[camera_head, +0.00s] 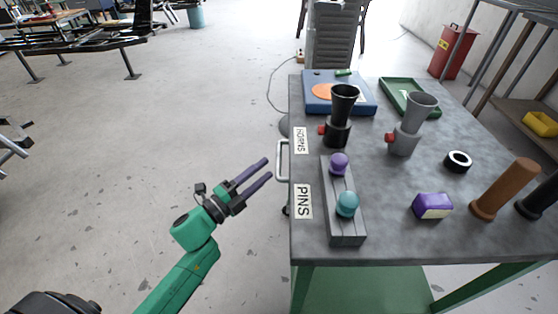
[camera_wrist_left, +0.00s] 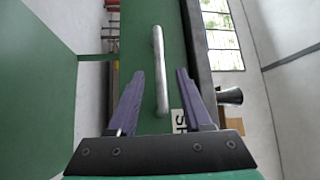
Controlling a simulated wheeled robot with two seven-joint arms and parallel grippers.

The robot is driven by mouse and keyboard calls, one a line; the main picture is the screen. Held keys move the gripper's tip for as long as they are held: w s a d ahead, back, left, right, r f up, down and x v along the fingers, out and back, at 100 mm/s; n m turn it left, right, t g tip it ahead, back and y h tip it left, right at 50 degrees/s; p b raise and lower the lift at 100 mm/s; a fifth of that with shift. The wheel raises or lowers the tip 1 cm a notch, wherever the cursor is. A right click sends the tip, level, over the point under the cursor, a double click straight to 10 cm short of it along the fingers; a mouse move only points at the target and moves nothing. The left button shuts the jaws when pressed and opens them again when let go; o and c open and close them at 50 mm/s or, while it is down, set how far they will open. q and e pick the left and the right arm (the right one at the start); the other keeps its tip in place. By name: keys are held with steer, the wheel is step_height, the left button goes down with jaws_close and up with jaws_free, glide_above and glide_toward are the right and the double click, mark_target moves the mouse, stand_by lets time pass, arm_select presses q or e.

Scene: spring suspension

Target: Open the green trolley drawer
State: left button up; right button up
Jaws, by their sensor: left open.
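The green trolley (camera_head: 360,290) with a grey top (camera_head: 385,195) stands on the right in the head view. A pale metal bar handle (camera_head: 282,160) sticks out from its left side. The handle also shows in the left wrist view (camera_wrist_left: 160,70), running lengthwise in front of the green drawer front (camera_wrist_left: 140,40). My left gripper (camera_head: 267,168) is open, its purple fingers pointing at the handle from the left. In the wrist view my left gripper (camera_wrist_left: 160,88) has the handle in line between its fingers, without clear contact. No gap shows at the drawer. My right gripper is not in view.
The top holds a grey block (camera_head: 346,225) with two knobs, a black cup (camera_head: 342,105), a grey cup (camera_head: 418,115), a purple block (camera_head: 432,206), a brown cylinder (camera_head: 505,188) and a blue tray (camera_head: 325,90). The floor left of the trolley is free.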

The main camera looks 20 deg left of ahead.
mark_target(279, 156)
arm_select(q)
steer(key=x, duration=0.6)
steer(key=shift+w+d, duration=0.1)
steer(key=shift+w, duration=0.1)
jaws_close()
steer(key=shift+f, duration=0.1)
stand_by(0.9)
